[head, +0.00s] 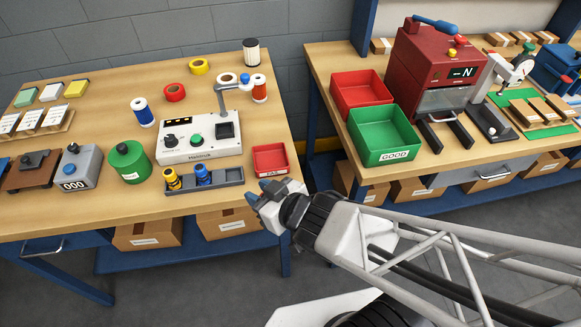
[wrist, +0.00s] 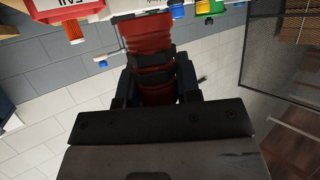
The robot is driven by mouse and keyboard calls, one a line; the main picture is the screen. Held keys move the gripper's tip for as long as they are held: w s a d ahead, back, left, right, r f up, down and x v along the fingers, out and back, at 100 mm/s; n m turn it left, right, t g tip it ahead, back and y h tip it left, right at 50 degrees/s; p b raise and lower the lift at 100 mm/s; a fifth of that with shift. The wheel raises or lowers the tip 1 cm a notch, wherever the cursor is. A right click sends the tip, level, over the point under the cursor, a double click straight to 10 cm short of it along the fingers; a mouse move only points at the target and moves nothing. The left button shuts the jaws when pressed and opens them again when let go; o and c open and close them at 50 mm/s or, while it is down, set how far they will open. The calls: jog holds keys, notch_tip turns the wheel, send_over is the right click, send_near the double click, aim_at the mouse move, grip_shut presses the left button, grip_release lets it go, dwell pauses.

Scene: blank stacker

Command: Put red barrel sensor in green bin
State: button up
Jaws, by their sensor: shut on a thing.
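My gripper (wrist: 155,85) is shut on the red barrel sensor (wrist: 150,35), a red ribbed cylinder between the dark fingers in the wrist view. In the head view my gripper (head: 268,192) is in front of the left table's right front corner, by the small red tray. The sensor cannot be made out clearly there. The green bin (head: 372,157), labelled GOOD, stands on the right table's front left, to the right of and beyond my gripper. Its visible inside looks empty.
A red bin (head: 358,79) stands behind the green bin. A small red FAIL tray (head: 270,174) sits at the left table's edge. A rack (head: 202,182) holds yellow and blue barrels. A gap separates the tables. A red press (head: 430,65) stands right of the bins.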

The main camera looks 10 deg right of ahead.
jog(key=shift+w+d+r, duration=0.1)
jog(key=w+d+r+m+h, duration=0.3)
jog(key=w+d, duration=0.3)
jog(key=d, duration=0.4)
jog(key=w+d+r+m+t+h, duration=0.1)
jog(key=w+d+r+m+h, duration=0.2)
jog(key=w+d, duration=0.3)
jog(key=w+d+r+m+t+h, duration=0.1)
jog(key=w+d+r+m+h, duration=0.2)
jog(key=w+d, duration=0.4)
jog(key=shift+d+r+h, duration=0.5)
jog(key=shift+d+r, duration=0.7)
jog(key=shift+d, duration=2.1)
jog(key=shift+f, duration=2.25)
jog(key=shift+f, duration=0.1)
jog(key=shift+f, duration=1.7)
